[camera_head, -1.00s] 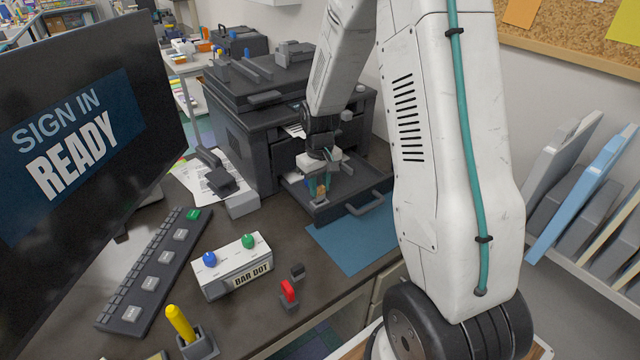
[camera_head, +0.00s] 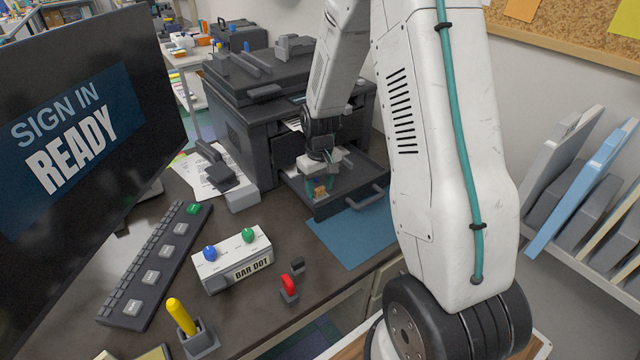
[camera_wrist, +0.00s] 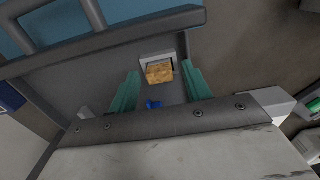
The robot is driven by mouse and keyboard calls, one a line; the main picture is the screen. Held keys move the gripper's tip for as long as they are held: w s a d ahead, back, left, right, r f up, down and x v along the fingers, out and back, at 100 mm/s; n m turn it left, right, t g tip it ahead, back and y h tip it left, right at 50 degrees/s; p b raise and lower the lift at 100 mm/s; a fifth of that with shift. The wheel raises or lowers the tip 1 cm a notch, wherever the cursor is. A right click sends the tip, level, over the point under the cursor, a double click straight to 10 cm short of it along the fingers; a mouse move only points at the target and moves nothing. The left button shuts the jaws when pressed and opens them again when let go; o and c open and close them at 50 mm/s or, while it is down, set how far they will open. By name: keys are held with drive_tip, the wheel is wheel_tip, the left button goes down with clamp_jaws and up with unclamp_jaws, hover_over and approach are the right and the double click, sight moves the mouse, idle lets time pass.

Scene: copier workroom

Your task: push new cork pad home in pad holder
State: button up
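The tan cork pad (camera_wrist: 159,73) sits at the mouth of a small light-grey pad holder (camera_wrist: 157,57) in the wrist view, with part of the pad standing out. In the head view, the pad (camera_head: 319,192) is a small tan block over the printer's pulled-out tray. My gripper (camera_wrist: 160,88) is open. Its teal fingers stand on either side of the pad, with visible gaps and no clear contact. In the head view, my gripper (camera_head: 322,186) points down into the tray. How deep the pad sits in the holder is hard to tell.
The dark tray (camera_head: 330,206) has raised walls and a front handle (camera_head: 366,198). A small blue piece (camera_wrist: 153,104) lies between my fingers in the wrist view. A blue mat (camera_head: 352,238), a control box (camera_head: 232,262) and a keyboard (camera_head: 155,262) are on the desk nearby.

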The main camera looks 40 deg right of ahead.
sight(320, 189)
wheel_tip(320, 189, up, 8)
drive_tip(key=shift+f, duration=0.1)
idle(0.6)
idle(0.4)
drive_tip(key=s+a+r, duration=0.4)
drive_tip(key=s+r, duration=0.2)
drive_tip(key=s, duration=0.3)
drive_tip(key=s+a+r+t, duration=0.1)
drive_tip(key=s+a+r, duration=0.3)
drive_tip(key=s, duration=0.5)
drive_tip(key=s+a+r, duration=0.5)
drive_tip(key=s+r, duration=0.4)
drive_tip(key=s, duration=0.1)
drive_tip(key=shift+s+a, duration=0.1)
